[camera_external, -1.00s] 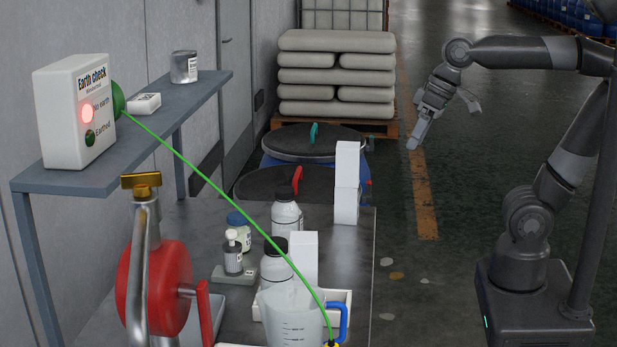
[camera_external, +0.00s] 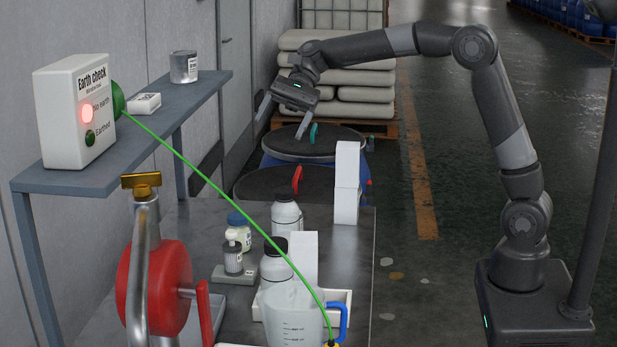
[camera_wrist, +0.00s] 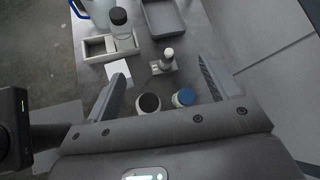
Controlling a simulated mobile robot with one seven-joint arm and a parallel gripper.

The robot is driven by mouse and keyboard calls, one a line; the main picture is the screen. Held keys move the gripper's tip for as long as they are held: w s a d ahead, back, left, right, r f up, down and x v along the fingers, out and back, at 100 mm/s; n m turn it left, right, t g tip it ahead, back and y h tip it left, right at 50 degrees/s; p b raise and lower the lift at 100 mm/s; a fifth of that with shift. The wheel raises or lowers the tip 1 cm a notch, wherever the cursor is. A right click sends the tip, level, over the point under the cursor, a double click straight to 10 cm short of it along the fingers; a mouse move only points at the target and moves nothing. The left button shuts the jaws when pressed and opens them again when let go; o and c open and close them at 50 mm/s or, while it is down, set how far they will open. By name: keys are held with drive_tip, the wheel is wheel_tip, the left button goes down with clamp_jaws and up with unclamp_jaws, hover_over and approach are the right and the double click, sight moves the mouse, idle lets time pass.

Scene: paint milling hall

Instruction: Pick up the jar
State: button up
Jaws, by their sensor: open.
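The white jar with a blue lid (camera_external: 238,231) stands upright on the grey bench, behind a small bottle that hides part of it. In the wrist view the jar (camera_wrist: 184,98) is seen from above, between the two fingers and nearer the right one. My gripper (camera_external: 282,119) is open and empty, held high above the far end of the bench. In the wrist view my gripper (camera_wrist: 163,75) has its fingers spread wide, and neither appears to touch the jar.
A black-capped bottle (camera_external: 286,214) stands just right of the jar. The small bottle sits on a grey stand (camera_external: 235,275) in front. Stacked white boxes (camera_external: 347,165) stand farther right. A green cable (camera_external: 215,187) slants across the bench from the earth check box (camera_external: 75,110).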

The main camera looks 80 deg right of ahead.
drive_tip(key=w+d+f+m+t+y, duration=0.25)
drive_tip(key=w+d+m, duration=0.25)
drive_tip(key=w+d, duration=0.35)
approach(231, 226)
drive_tip(key=shift+y, duration=0.35)
drive_tip(key=x, duration=0.8)
drive_tip(key=shift+w+a+f, duration=0.15)
drive_tip(key=shift+w+f, duration=0.05)
drive_tip(key=shift+f, duration=0.3)
drive_tip(key=shift+r, duration=0.1)
drive_tip(key=c, duration=1.6)
